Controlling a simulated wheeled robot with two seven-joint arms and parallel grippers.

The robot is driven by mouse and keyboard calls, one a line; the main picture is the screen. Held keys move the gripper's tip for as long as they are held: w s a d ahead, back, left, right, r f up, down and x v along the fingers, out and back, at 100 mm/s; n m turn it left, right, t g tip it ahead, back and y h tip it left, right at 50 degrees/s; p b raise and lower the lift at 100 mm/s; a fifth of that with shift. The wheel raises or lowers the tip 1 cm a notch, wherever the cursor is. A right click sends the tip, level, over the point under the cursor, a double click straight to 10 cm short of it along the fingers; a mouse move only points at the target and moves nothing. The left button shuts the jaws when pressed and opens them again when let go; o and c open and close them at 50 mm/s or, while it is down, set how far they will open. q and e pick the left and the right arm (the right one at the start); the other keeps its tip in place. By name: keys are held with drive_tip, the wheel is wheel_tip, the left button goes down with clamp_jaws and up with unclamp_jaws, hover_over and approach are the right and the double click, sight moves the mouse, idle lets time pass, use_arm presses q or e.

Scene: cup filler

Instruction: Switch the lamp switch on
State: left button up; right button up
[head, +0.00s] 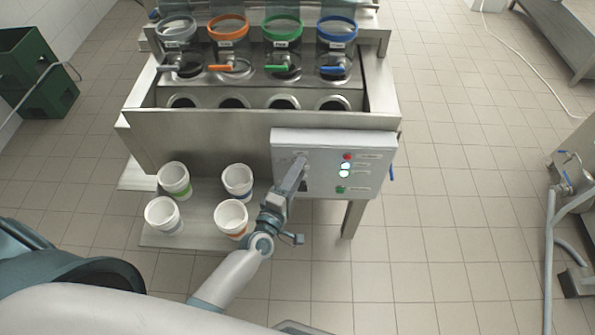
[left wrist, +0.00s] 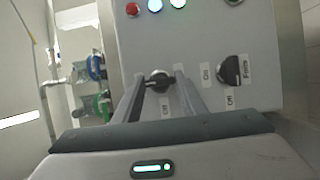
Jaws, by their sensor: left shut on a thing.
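The grey control box (head: 325,190) is on the front right of the steel filling machine. My left gripper (head: 300,165) reaches the left part of this face. I cannot read which switch is the lamp switch. My right gripper is not in view.
The box carries a red light (head: 347,156), bright lights (head: 344,174) and a green one (head: 340,189). Several white cups (head: 174,180) stand on the low shelf left of my arm. Taps with coloured handles (head: 232,68) are behind.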

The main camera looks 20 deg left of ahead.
use_arm(q)
drive_tip(key=o, duration=1.1)
drive_tip(key=shift+c, duration=0.2)
drive_tip(key=shift+s, duration=0.15)
drive_tip(key=s+a+b, duration=0.2)
drive_tip(key=s+b, duration=0.2)
drive_tip(key=s, duration=1.3)
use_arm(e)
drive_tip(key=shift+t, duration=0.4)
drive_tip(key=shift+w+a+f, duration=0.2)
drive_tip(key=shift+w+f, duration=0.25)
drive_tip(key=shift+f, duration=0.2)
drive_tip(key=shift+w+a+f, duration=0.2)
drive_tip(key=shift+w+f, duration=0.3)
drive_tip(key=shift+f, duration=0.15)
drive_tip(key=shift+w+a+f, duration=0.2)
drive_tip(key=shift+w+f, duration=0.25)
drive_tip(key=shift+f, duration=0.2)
use_arm(q)
drive_tip(key=shift+d, duration=0.1)
